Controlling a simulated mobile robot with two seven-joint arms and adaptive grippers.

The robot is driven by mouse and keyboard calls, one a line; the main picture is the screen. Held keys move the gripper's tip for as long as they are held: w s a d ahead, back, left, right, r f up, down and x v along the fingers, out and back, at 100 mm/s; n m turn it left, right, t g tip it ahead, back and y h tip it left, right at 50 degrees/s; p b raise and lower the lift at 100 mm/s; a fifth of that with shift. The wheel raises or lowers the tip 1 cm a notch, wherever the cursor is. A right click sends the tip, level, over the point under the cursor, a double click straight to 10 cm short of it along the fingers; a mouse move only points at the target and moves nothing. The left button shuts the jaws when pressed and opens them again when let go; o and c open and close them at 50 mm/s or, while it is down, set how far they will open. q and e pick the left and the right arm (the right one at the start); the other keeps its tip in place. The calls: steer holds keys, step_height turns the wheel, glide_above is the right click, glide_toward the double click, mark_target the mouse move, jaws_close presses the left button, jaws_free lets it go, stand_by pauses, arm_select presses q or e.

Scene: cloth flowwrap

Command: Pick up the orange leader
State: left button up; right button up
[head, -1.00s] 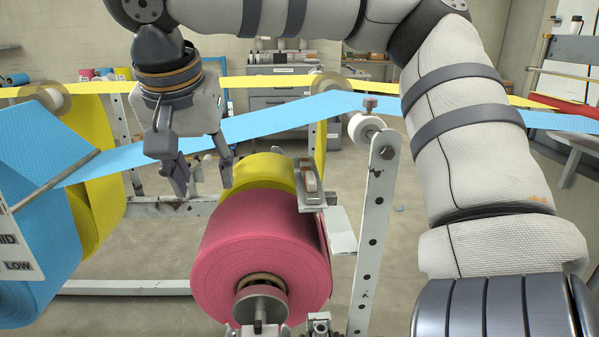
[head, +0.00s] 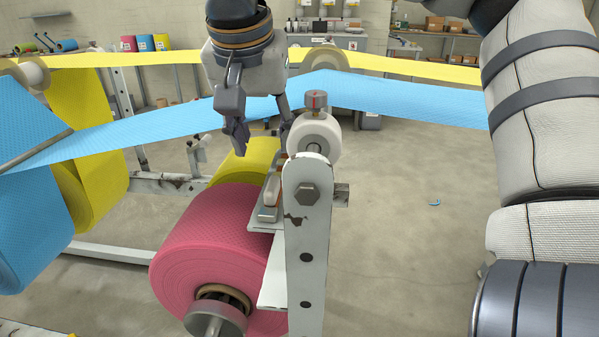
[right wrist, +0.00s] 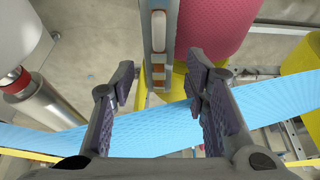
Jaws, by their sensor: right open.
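My right gripper (head: 262,137) hangs open and empty above the rolls, near the blue web (head: 390,98). It also shows in the right wrist view (right wrist: 160,88), its two fingers spread on either side of a narrow metal bracket (right wrist: 172,45). A small white and orange-brown piece (right wrist: 158,60) lies on that bracket, ahead of the fingertips and apart from them. In the head view this piece (head: 270,190) sits beside the pink roll, partly hidden by the upright. I cannot tell whether it is the orange leader; no other orange strip shows clearly. My left gripper is out of view.
A perforated upright (head: 306,255) with a white roller (head: 314,138) stands close to the bracket. The pink roll (head: 205,250) and a yellow roll (head: 243,165) lie to its left. The blue web crosses below the gripper in the wrist view.

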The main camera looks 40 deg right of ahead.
mark_target(274, 179)
steer(key=x, duration=1.2)
steer(key=shift+d, duration=0.2)
steer(key=shift+r, duration=0.1)
jaws_close()
